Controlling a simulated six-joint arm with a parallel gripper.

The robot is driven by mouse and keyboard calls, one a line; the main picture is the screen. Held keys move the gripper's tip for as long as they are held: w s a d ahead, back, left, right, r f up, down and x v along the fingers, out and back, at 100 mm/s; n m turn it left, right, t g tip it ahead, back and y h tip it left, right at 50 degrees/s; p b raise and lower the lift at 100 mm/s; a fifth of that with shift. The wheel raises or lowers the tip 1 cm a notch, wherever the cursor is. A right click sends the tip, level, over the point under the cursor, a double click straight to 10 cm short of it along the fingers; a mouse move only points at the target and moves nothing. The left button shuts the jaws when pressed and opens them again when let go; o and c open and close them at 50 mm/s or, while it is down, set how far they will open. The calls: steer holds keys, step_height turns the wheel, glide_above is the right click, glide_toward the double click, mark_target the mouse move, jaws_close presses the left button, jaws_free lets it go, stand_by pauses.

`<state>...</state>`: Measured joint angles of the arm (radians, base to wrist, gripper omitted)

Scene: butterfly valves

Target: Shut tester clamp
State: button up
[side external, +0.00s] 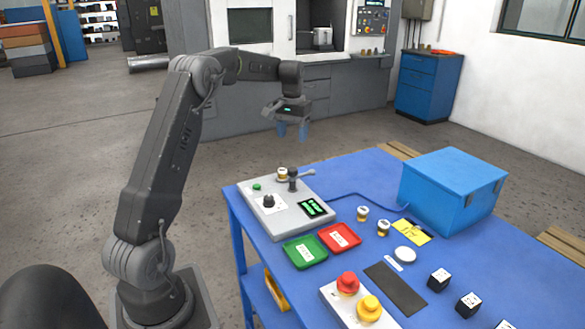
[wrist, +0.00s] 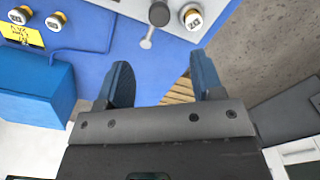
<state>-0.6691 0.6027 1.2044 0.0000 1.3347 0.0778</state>
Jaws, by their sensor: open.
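The tester (side external: 258,218) is a grey box at the back left of the blue table. Its clamp (side external: 293,182) is a dark post with a light lever pointing right, away from the valve (side external: 283,173) beside it on the tester. The clamp's dark round head (wrist: 159,13) and its lever (wrist: 147,40) show at the top of the wrist view, with the gold-rimmed, white-topped valve (wrist: 192,16) to their right. My gripper (side external: 292,131) is open and empty, in the air above and behind the clamp. Its blue fingers (wrist: 161,75) stand wide apart in the wrist view.
A green tray (side external: 304,250) and a red tray (side external: 339,237) lie in front of the tester. Two more valves (side external: 362,213) (side external: 383,228) stand near a yellow card (side external: 412,231). A large blue box (side external: 453,190) stands at the back right. A cable joins it to the tester.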

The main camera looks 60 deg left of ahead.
mark_target(292, 169)
step_height(292, 169, down, 12)
steer(key=shift+r, duration=0.2)
jaws_close()
stand_by(0.7)
